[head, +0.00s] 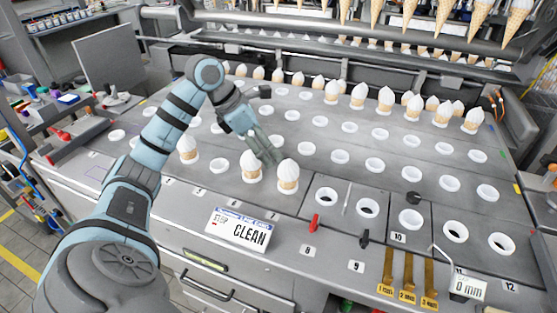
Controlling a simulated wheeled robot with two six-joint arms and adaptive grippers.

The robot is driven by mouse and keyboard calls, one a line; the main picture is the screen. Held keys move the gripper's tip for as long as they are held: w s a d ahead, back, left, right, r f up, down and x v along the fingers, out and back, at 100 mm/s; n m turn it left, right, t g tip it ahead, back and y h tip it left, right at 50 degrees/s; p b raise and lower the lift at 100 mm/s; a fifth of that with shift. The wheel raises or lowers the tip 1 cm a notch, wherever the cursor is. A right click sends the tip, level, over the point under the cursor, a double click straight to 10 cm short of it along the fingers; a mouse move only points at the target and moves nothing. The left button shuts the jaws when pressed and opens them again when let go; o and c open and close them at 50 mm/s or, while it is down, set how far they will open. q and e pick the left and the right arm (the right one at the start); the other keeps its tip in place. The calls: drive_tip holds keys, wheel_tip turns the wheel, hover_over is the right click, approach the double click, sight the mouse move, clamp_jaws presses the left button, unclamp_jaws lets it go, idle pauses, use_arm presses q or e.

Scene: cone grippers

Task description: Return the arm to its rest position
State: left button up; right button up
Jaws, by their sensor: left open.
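My left arm (165,130) comes in from the lower left and bends over the grey work table (320,180). My left gripper (268,156) is open, pointing down just behind two white-topped cones in the front row. One cone (250,164) stands to the left of the fingertips and the other (288,175) to the right. Both stand upright in white ring holders. I cannot tell whether the fingers touch either cone. A third cone (188,148) stands further left, close to my forearm. My right gripper is not in view.
Several empty white holders (376,165) fill the table's middle. More white-topped cones (358,95) stand along the back rows. Cones hang from a rack (455,28) above. A "CLEAN" sign (240,230), a red clip (314,223) and brass strips (407,278) are at the front edge.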

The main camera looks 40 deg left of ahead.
use_arm(q)
drive_tip(key=shift+s+a+r, duration=0.1)
drive_tip(key=shift+s+r, duration=0.1)
drive_tip(key=shift+r, duration=0.3)
